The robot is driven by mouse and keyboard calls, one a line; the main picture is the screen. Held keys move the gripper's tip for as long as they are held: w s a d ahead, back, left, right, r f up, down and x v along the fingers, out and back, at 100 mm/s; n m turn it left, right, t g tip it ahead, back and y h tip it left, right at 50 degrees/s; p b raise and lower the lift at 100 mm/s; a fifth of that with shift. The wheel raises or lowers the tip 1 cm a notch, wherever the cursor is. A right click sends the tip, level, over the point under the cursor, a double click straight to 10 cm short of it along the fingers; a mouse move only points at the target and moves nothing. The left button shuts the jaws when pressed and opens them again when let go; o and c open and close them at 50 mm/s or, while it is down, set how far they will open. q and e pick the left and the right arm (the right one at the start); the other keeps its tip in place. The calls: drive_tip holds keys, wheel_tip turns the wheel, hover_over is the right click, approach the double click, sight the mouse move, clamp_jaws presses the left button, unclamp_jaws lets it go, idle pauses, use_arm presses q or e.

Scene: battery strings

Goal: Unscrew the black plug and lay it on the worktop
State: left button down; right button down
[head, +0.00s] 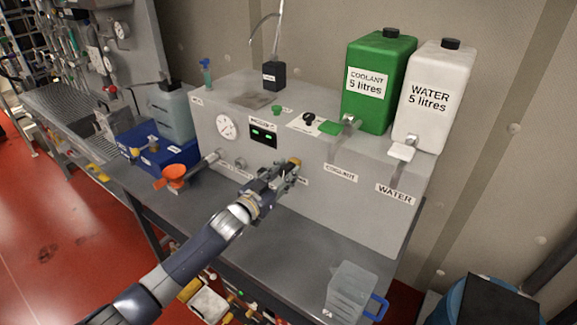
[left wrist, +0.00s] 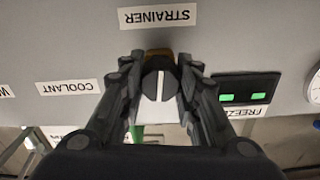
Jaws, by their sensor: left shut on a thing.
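The black plug (left wrist: 160,84) has a white line across its face and sits between the fingertips of my left gripper (left wrist: 161,80) in the left wrist view. A brass-coloured fitting (left wrist: 158,53) shows just behind it, by the STRAINER label (left wrist: 157,16). I cannot tell how far the plug is screwed in. In the head view my left gripper (head: 287,172) is at the front panel of the grey machine (head: 345,208), shut on the plug, which its fingers hide. The worktop (head: 290,237) runs below and in front of the panel. My right gripper is out of view.
A clear jug with a blue handle (head: 349,291) stands at the worktop's front right. An orange funnel (head: 174,174) and a blue case (head: 165,153) are at the left. Green coolant (head: 374,100) and white water (head: 423,110) containers stand on the machine. The worktop's middle is clear.

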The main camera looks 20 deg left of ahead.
use_arm(q)
drive_tip(key=shift+n, duration=0.3)
drive_tip(key=n+p, duration=0.1)
drive_tip(key=n, duration=0.1)
drive_tip(key=shift+r+n, duration=0.1)
drive_tip(key=shift+n, duration=1.8)
